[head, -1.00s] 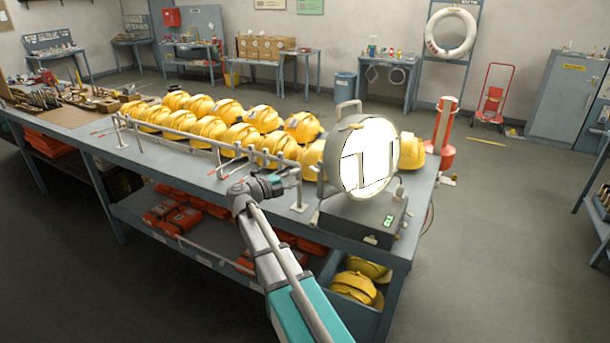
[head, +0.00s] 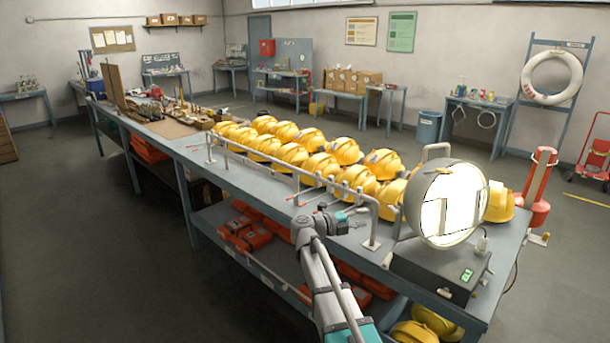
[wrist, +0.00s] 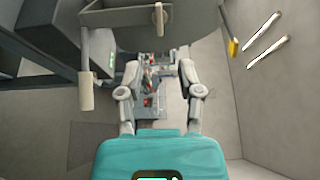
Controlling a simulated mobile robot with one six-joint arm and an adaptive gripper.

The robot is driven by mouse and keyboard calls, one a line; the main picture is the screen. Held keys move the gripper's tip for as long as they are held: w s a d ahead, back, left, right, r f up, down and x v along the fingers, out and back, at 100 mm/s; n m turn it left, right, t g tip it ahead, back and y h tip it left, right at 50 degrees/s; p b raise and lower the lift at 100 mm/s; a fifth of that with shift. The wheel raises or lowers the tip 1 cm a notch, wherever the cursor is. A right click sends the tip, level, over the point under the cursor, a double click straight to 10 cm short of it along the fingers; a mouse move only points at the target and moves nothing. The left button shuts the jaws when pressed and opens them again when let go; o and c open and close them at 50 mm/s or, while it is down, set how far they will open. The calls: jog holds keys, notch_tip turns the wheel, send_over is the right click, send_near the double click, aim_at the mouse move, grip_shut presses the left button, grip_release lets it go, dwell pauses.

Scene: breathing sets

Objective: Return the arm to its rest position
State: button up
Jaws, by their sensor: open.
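My gripper (head: 350,222) is near the front edge of the bench, just left of the big round lamp (head: 447,206) in the head view. My arm, grey and teal, reaches up to it from the bottom. In the wrist view my gripper (wrist: 158,72) has its two fingers spread apart, with nothing held between them. The lamp's grey housing also fills the top of the wrist view (wrist: 165,32). The finger ends look close to it there; I cannot tell the exact gap.
A metal rail (head: 285,172) runs along the bench (head: 190,155), with rows of yellow helmets (head: 325,163) behind it. A grey box (head: 440,268) with a green display sits under the lamp. Orange packs (head: 245,235) lie on the lower shelf. The floor (head: 90,240) at left is clear.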

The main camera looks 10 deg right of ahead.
jog(key=w+a+r+n+t+y, duration=0.5)
jog(key=w+a+n+t+y, duration=0.15)
jog(key=n+t, duration=0.7)
jog(key=s+a+f+n+y, duration=0.2)
jog(key=a+f+n+y, duration=0.5)
jog(key=a+n+y, duration=0.55)
jog(key=s+f+n+g+y, duration=0.2)
jog(key=s+f+n+g, duration=0.5)
jog(key=s+f+g, duration=0.3)
jog(key=s+d+f+g+h, duration=0.1)
jog(key=s+d+f+g, duration=0.2)
jog(key=s, duration=0.6)
jog(key=s+d+f+n+g+h, duration=0.1)
jog(key=s+d+f+g+h, duration=0.1)
jog(key=s, duration=0.6)
jog(key=shift+s+d+f+g, duration=0.35)
jog(key=shift+d+f+g, duration=0.45)
jog(key=shift+d+g, duration=0.15)
